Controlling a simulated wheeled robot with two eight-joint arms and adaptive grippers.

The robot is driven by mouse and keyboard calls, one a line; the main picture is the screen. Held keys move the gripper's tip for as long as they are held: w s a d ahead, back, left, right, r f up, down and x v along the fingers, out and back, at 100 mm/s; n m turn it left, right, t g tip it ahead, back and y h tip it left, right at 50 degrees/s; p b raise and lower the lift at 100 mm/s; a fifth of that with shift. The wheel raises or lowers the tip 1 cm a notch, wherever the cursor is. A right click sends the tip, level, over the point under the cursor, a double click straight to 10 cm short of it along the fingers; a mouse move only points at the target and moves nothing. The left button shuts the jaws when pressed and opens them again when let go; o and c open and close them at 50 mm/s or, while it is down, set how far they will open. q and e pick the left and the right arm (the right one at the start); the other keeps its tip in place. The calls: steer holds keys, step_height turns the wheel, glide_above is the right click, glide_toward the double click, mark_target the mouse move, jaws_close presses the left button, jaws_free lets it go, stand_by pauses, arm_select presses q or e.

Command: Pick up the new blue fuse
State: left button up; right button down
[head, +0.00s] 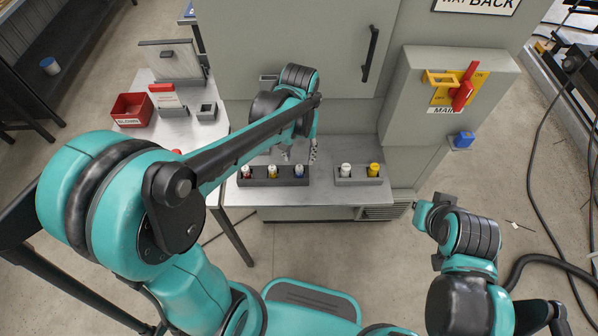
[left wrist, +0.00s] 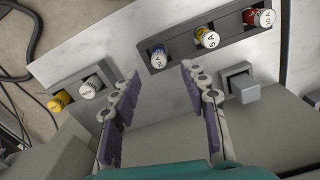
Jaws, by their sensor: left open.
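The blue fuse (head: 298,171) stands upright in the right slot of a dark three-slot rack (head: 272,182), beside a yellow fuse (head: 272,171) and a red one (head: 246,172). In the left wrist view, the blue fuse (left wrist: 158,58) shows its white marked cap, just beyond my fingertips. My left gripper (head: 299,153) is open and empty, above and behind the fuse's end of the rack. In the left wrist view, its two fingers (left wrist: 159,78) are spread wide and not touching the fuse. My right arm is at the lower right; its fingers do not show.
A two-slot rack (head: 358,182) to the right holds a white-capped fuse (head: 345,170) and a yellow one (head: 374,169). The grey cabinet (head: 300,40) rises behind the shelf. A box with a red switch handle (head: 463,88) stands right. A red bin (head: 132,109) sits at left.

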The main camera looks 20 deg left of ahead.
mark_target(299, 167)
arm_select(q)
step_height(299, 167, down, 7)
steer(key=b, duration=0.2)
steer(key=shift+r+b, duration=0.15)
steer(key=shift+b, duration=0.2)
steer(key=shift+s+r, duration=0.1)
steer(key=shift+c, duration=0.6)
jaws_close()
